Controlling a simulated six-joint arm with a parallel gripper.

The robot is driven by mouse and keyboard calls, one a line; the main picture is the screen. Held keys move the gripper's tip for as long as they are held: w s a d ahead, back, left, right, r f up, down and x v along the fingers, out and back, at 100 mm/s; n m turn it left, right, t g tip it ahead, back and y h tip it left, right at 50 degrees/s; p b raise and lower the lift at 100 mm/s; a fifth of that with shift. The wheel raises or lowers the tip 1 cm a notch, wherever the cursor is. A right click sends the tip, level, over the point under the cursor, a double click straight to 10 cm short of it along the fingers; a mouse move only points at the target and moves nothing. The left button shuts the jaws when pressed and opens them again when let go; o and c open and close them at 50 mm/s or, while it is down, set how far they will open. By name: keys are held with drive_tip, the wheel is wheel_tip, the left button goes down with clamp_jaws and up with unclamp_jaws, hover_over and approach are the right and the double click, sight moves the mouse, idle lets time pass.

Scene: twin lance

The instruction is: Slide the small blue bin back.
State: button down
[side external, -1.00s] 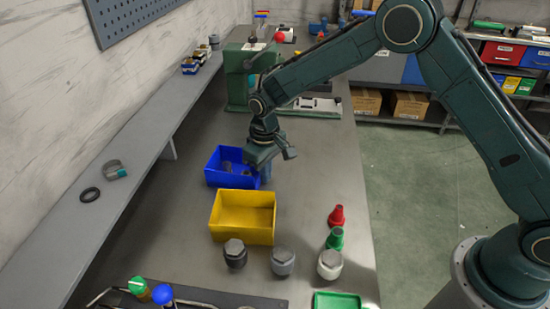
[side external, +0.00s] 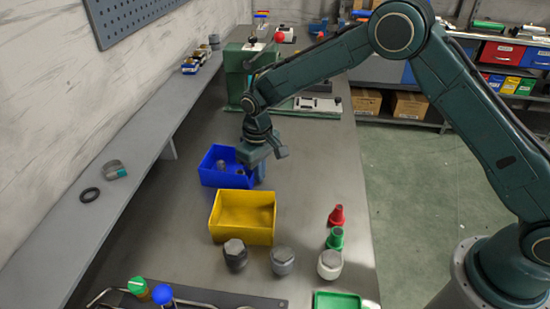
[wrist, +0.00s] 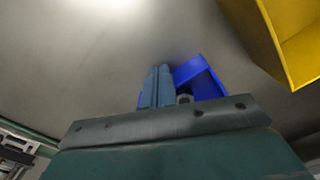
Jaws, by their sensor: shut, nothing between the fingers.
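The small blue bin (side external: 215,180) stands on the bench behind the yellow bin, with small grey parts inside. Its right end is partly hidden by my gripper (side external: 261,174). My gripper is shut and empty, pointing down at the bin's right side. In the wrist view the shut fingers (wrist: 155,86) stand right beside the blue bin (wrist: 205,82), touching it or very close. I cannot see the contact itself.
The yellow bin (side external: 243,232) stands just in front of the blue one. Several capped grey and white parts, a red piece (side external: 337,215) and a green piece (side external: 335,239) stand nearer. A green machine (side external: 240,72) stands at the back. A raised shelf (side external: 130,150) runs along the left.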

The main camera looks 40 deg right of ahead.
sight(236, 172)
drive_tip(key=shift+w+a, duration=0.55)
drive_tip(key=shift+w+a, duration=0.15)
drive_tip(key=shift+w, duration=0.05)
idle(0.3)
drive_tip(key=shift+w+a, duration=0.5)
drive_tip(key=shift+w, duration=0.05)
drive_tip(key=shift+w+a, duration=0.15)
idle(0.4)
drive_tip(key=shift+w+a, duration=0.55)
drive_tip(key=shift+w, duration=0.05)
drive_tip(key=shift+w+a, duration=0.2)
drive_tip(key=shift+w, duration=0.05)
idle(0.3)
drive_tip(key=shift+w+a, duration=0.45)
drive_tip(key=shift+w, duration=0.05)
drive_tip(key=shift+s+d, duration=0.25)
idle(0.4)
